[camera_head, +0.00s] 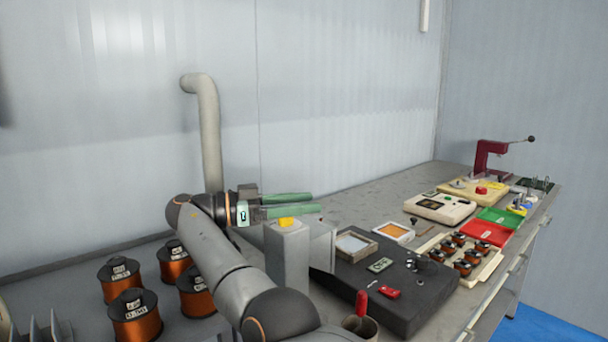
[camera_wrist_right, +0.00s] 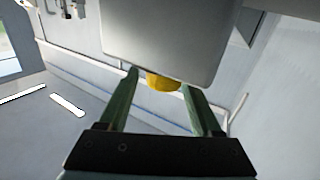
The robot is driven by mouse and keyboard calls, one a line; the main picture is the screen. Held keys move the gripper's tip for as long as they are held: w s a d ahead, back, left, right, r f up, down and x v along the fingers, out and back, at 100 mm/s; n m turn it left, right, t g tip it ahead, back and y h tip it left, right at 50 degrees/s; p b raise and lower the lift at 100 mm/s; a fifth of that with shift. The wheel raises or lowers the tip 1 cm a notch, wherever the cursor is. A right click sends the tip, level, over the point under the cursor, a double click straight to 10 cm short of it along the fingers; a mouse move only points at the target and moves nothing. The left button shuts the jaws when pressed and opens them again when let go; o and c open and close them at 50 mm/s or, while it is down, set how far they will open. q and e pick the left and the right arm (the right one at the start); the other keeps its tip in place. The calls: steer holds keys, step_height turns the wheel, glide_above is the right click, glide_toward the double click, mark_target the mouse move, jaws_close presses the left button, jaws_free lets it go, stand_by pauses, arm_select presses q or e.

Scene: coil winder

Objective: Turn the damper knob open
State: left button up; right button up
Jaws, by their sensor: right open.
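The yellow damper knob (camera_head: 287,222) sits at the top of a light grey box (camera_head: 288,262) at the centre of the bench. It also shows in the right wrist view (camera_wrist_right: 162,83), at the edge of the pale box face (camera_wrist_right: 165,40). My right gripper (camera_head: 314,203) has green fingers reaching over the box, just above the knob in the head view. In the wrist view its open fingers (camera_wrist_right: 158,80) appear on either side of the knob, with visible gaps; I cannot tell the depth. The knob's underside is hidden. My left gripper is out of view.
A grey bent pipe (camera_head: 209,130) rises behind my right arm. Copper wire spools (camera_head: 135,318) stand at left. A red press (camera_head: 487,158) stands far right.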

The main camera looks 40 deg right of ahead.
steer(key=shift+s+r, duration=0.1)
steer(key=shift+r, duration=0.4)
steer(key=shift+s+a+r, duration=0.5)
steer(key=shift+s+r, duration=0.15)
steer(key=shift+r, duration=0.15)
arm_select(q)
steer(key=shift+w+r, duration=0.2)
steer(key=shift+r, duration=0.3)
arm_select(e)
steer(key=s+a+r, duration=0.6)
steer(key=s+r, duration=0.2)
steer(key=s, duration=0.2)
steer(key=shift+a, duration=0.4)
steer(key=shift+s, duration=0.1)
